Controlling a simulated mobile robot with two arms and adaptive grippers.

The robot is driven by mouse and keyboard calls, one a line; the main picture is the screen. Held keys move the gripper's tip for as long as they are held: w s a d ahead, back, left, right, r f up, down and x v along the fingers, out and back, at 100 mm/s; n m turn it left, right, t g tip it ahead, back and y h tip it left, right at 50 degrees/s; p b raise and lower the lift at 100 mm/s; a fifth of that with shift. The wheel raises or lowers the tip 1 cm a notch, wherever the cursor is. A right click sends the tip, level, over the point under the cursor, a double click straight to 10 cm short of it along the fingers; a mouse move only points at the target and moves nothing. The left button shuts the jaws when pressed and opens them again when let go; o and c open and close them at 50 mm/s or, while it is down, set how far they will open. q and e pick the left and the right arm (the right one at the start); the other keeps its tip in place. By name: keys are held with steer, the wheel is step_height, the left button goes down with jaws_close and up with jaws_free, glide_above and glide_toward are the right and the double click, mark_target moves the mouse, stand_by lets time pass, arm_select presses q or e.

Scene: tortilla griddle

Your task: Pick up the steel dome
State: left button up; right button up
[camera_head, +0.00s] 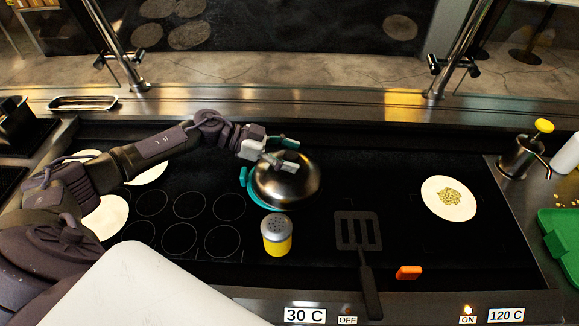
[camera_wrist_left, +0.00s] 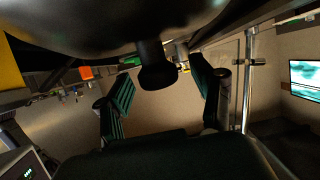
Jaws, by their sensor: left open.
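The steel dome (camera_head: 297,186) is a shiny rounded cover on the black griddle, near the middle of the head view. The fingers (camera_wrist_left: 163,100) also show in the left wrist view, spread and not visibly closed on the knob. My right gripper does not show.
A yellow shaker (camera_head: 277,238) stands just in front of the dome. A black spatula (camera_head: 358,232) and an orange block (camera_head: 409,272) lie to the right. A topped tortilla (camera_head: 447,205) lies farther right. A teal piece (camera_head: 257,197) shows at the dome's left edge.

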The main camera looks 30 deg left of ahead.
arm_select(q)
jaws_close()
steer(key=shift+r, duration=0.1)
stand_by(0.4)
